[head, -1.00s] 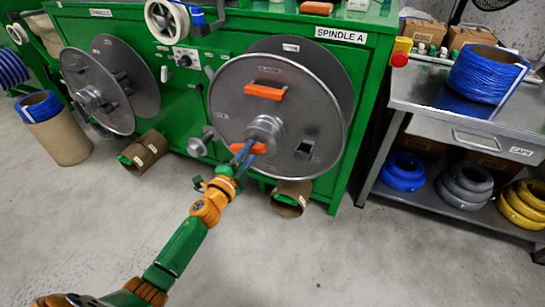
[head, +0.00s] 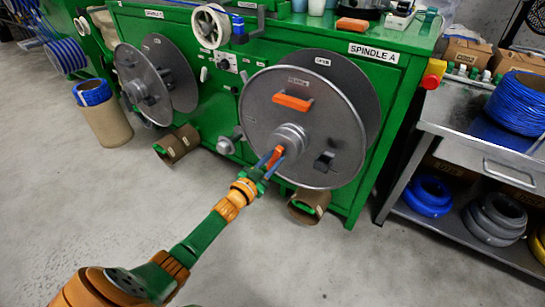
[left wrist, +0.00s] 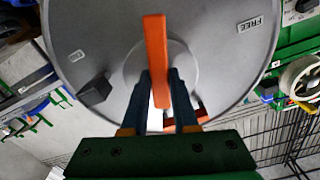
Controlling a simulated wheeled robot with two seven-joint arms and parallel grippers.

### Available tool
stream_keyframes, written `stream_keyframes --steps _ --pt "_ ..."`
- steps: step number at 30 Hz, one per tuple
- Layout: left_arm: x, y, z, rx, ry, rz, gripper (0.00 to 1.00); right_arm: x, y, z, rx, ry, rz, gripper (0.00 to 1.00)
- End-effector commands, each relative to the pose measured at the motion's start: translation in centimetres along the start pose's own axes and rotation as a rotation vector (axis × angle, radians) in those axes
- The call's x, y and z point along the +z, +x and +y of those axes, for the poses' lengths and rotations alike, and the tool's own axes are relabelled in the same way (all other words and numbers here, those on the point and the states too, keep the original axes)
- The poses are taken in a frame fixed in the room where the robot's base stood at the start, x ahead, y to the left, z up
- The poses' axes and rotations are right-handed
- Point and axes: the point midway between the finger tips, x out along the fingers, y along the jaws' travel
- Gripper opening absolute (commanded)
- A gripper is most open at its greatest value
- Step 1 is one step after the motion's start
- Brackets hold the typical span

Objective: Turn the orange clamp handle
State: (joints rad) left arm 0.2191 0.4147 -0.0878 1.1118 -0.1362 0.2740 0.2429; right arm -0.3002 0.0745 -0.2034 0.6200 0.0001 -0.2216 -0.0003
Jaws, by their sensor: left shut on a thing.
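The orange clamp handle (head: 276,155) is at the hub (head: 290,138) of the grey Spindle A disc (head: 340,145). It stands nearly upright in the head view. In the left wrist view the handle (left wrist: 156,60) is a long orange bar running up between the fingers, in front of the hub. My left gripper (head: 268,163) is shut on it; its blue fingers (left wrist: 160,95) lie on both sides. The fingers hide part of the handle and hub. My right gripper is not in view.
A second orange grip (head: 292,102) and a black block (head: 324,161) sit on the disc face. A cardboard tube (head: 308,206) lies below. The metal bench (head: 470,140) with blue cable (head: 520,103) stands right. The floor in front is clear.

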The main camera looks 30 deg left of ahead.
Motion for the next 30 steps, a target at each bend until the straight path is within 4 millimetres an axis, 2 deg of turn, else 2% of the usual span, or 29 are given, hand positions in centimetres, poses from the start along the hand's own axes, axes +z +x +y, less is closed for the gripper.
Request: stream_keyframes --steps 12,30 --pt "-0.07 0.01 0.27 -0.001 -0.254 -0.001 0.0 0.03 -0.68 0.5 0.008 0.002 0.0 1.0" --pt "-0.05 0.01 0.4 0.0 -0.331 -0.001 0.0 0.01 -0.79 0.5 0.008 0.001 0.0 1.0"
